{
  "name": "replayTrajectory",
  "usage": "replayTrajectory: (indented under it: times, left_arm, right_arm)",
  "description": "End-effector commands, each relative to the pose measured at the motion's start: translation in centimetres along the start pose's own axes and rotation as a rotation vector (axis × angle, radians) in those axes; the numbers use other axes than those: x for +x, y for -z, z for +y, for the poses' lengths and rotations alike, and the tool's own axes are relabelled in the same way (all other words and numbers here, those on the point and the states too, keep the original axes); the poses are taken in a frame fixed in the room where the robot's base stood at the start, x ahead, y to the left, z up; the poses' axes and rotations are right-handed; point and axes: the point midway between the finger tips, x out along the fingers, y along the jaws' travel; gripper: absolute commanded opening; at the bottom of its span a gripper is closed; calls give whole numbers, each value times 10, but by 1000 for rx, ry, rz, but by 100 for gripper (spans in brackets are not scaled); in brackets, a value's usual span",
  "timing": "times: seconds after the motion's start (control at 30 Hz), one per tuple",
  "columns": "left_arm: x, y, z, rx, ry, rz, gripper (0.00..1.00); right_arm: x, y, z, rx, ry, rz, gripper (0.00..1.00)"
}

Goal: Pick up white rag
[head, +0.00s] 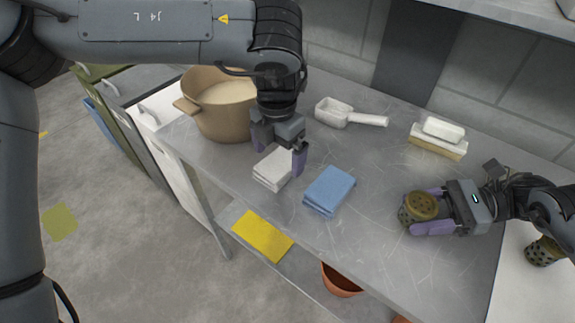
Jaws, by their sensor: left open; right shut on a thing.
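The white rag (273,169) lies folded on the grey worktop, near its front edge. My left gripper (279,146) is open just above it, with its fingers pointing down. One finger is at the rag's right side, and the other is at its far left; I cannot tell whether they touch it. My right gripper (430,212) lies low over the right part of the worktop. It is shut on a brownish perforated shaker (420,206), with a purple finger on each side.
A folded blue rag (329,190) lies right of the white rag. A tan pot (218,104) stands behind left. A white scoop (349,114) and a sponge-like block (438,140) lie at the back. A yellow cloth (262,236) and a terracotta pot (341,280) are below.

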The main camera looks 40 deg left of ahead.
Motion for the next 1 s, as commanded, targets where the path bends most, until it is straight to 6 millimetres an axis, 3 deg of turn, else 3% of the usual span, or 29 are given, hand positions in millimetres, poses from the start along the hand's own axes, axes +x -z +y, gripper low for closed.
replayTrajectory:
  times: [0.13,0.43,0.83,1.0]
  left_arm:
    - [13,0,0,1,1,1,100]
    - [16,0,0,0,1,-1,100]
    - [15,0,0,0,0,-1,40]
    - [15,0,0,0,0,-1,39]
  right_arm:
    - [0,0,0,0,0,0,41]
    - [0,0,0,0,0,0,41]
    - [0,0,0,0,0,0,41]
    - [0,0,0,0,0,0,41]
